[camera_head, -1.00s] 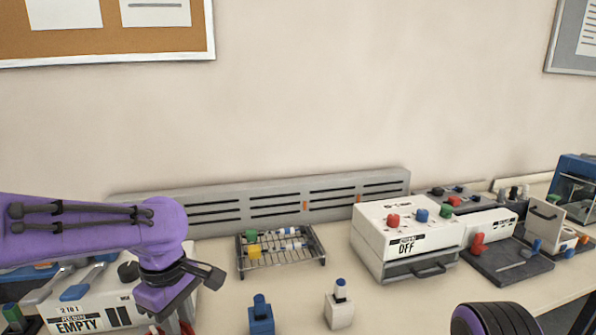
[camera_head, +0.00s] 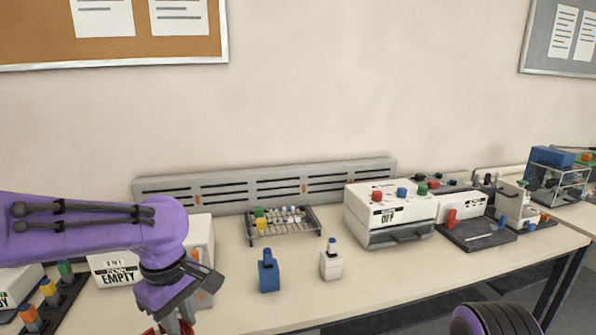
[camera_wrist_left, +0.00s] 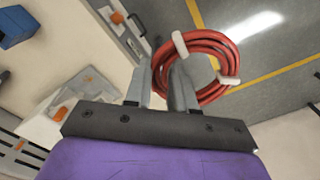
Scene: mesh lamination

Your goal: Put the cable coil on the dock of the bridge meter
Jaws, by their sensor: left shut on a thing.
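The cable coil (camera_wrist_left: 234,56) is a red ring of cable with white ties, in the left wrist view. My left gripper (camera_wrist_left: 165,66) is shut on its near side and holds it out over the floor. In the head view, only a little of the red coil (camera_head: 152,331) shows at the bottom edge below my left gripper (camera_head: 172,324). A white instrument with a small display (camera_head: 463,205) and a dark flat base (camera_head: 478,236) stands at the right of the bench; I cannot tell whether it is the bridge meter. My right gripper is not in view.
A white EMPTY box (camera_head: 118,272) is partly behind my left arm. The front middle of the bench is clear.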

